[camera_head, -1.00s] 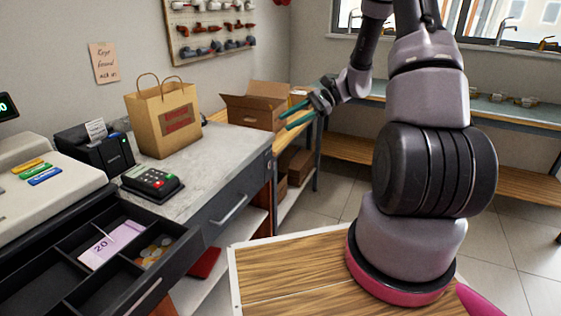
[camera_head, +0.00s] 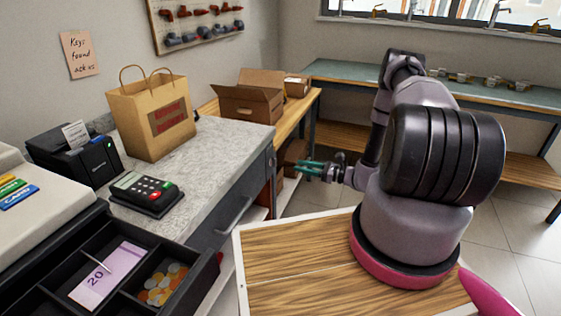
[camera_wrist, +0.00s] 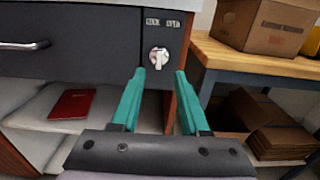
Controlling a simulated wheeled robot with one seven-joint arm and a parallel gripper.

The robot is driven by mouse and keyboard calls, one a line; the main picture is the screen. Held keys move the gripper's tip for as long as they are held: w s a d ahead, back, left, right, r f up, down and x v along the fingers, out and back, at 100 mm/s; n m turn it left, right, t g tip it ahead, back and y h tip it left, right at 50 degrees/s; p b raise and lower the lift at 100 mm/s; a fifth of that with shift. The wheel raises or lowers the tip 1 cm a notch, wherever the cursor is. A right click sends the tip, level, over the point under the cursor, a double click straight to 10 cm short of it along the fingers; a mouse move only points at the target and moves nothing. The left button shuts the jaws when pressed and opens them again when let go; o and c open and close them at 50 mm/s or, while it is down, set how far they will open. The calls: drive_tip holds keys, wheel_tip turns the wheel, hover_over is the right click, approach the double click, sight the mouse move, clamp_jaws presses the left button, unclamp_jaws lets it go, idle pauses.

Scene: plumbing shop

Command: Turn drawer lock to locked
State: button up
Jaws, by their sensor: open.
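The drawer lock (camera_wrist: 158,57) is a pale round knob on the dark counter front, under a small label (camera_wrist: 163,22) too blurred to read surely. The closed drawer (camera_wrist: 75,40) with a silver handle is left of it in the wrist view. My gripper (camera_wrist: 157,76) has teal fingers, open and empty, pointing at the lock from a short distance, with the knob just beyond and between the fingertips. In the head view my gripper (camera_head: 304,166) is at the right end of the counter. The lock is too small to make out clearly there.
An open cash drawer (camera_head: 205,272) with notes and coins juts out at lower left. A card terminal (camera_head: 146,192) and paper bag (camera_head: 152,112) stand on the counter. A wooden bench (camera_wrist: 250,60) with cardboard boxes (camera_wrist: 265,24) is right of the lock. A red book (camera_wrist: 72,103) lies on the shelf below.

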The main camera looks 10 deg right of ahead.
sight(269, 165)
drive_tip(key=x, duration=0.9)
drive_tip(key=shift+a, duration=0.1)
clamp_jaws()
